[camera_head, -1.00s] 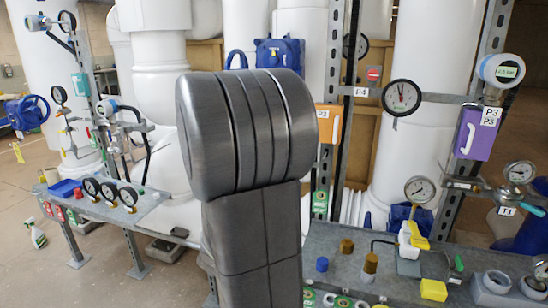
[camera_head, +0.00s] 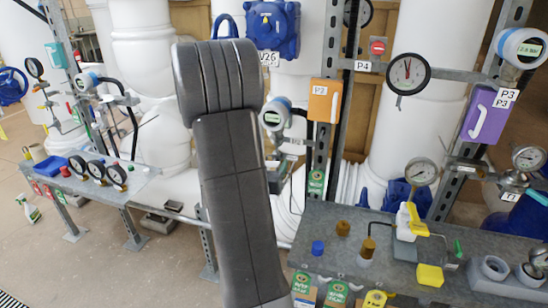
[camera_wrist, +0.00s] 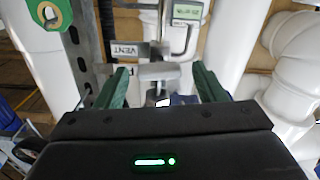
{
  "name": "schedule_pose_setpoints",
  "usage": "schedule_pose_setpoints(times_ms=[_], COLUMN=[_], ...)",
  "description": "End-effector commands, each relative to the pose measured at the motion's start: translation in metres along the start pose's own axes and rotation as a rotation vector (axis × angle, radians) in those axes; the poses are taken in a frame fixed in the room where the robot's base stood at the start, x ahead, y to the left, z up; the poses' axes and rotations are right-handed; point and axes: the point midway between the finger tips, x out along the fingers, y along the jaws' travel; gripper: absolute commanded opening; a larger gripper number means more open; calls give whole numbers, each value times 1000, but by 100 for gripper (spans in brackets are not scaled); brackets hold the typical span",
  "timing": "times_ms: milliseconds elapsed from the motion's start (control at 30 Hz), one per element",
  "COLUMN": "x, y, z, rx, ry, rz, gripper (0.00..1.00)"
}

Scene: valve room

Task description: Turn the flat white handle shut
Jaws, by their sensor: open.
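My gripper (camera_wrist: 160,68) shows in the wrist view with its two green fingers apart. A pale, flat piece (camera_wrist: 157,73) lies between the fingertips, beyond them or level with them; I cannot tell which. It looks like the flat white handle, seen nearly edge-on, with clear gaps to both fingers. The fingers are not closed on anything. In the head view my own arm covers the middle of the picture, and neither the gripper nor this handle can be made out there.
A slotted upright (camera_wrist: 82,62) stands close left of the left finger. White pipes (camera_wrist: 290,85) are on the right. In the head view, a grey bench (camera_head: 335,240) with small fittings and a gauge (camera_head: 409,73) stand right of my arm; a gauge table (camera_head: 140,188) stands left.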

Motion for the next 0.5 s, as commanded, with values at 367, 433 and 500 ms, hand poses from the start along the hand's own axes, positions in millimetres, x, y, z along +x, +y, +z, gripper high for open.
schedule_pose_setpoints(times_ms=[367,433,500], x=[35,36,36], y=[0,0,0], z=[0,0,0], rx=[-1,-1,-1], ry=[-1,0,-1], rz=[-1,-1,-1], gripper=[64,64,64])
